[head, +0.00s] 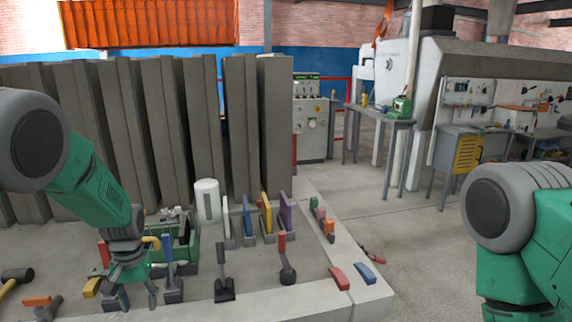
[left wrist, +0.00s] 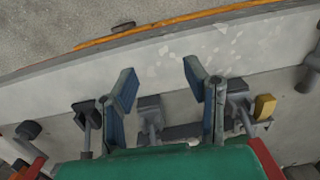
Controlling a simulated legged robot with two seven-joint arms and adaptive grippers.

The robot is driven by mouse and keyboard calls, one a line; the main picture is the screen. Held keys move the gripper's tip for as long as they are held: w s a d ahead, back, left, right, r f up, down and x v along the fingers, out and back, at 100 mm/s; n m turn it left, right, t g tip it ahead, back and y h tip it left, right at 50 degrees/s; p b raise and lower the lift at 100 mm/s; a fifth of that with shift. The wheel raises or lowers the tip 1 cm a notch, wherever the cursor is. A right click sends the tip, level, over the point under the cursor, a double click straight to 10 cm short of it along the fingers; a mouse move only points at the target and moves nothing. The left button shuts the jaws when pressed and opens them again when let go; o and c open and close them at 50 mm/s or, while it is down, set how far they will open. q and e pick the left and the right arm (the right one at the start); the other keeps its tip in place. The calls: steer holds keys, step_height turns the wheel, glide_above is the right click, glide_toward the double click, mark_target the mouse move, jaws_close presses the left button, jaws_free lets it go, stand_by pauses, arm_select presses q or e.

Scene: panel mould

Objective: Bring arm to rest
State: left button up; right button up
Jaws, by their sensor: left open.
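My left arm comes in from the left in the head view. Its gripper (head: 133,288) points down over the tool-covered concrete surface (head: 195,298). In the left wrist view the two fingers (left wrist: 163,92) stand apart with nothing between them. A pale ledge and dark-headed tools show behind and below the fingers there. Whether the gripper touches any tool cannot be told. My right arm (head: 520,235) shows only as a grey joint and green links at the right edge. Its gripper is out of view.
Tall grey panels (head: 150,125) stand behind the surface. A green crate (head: 183,245), a white cylinder (head: 207,200), upright coloured tools and a mallet (head: 18,276) are close to the left gripper. Red (head: 339,277) and blue (head: 365,273) pieces lie on the ledge. Open floor (head: 415,240) lies to the right.

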arm_select(q)
steer(key=s+d+f+m+b, duration=0.15)
steer(key=s+f+b, duration=0.45)
steer(key=s+f, duration=1.3)
steer(key=s+d+f+m+b, duration=0.1)
steer(key=s+d+f+b, duration=0.1)
steer(key=s, duration=0.6)
steer(key=s+d+f+t+b, duration=0.1)
steer(key=s+d+f+b, duration=0.1)
steer(key=s, duration=0.7)
steer(key=shift+s+d+f+m+t+b, duration=0.25)
steer(key=shift+s+f+m+t+b, duration=0.05)
steer(key=shift+f+m+b, duration=0.1)
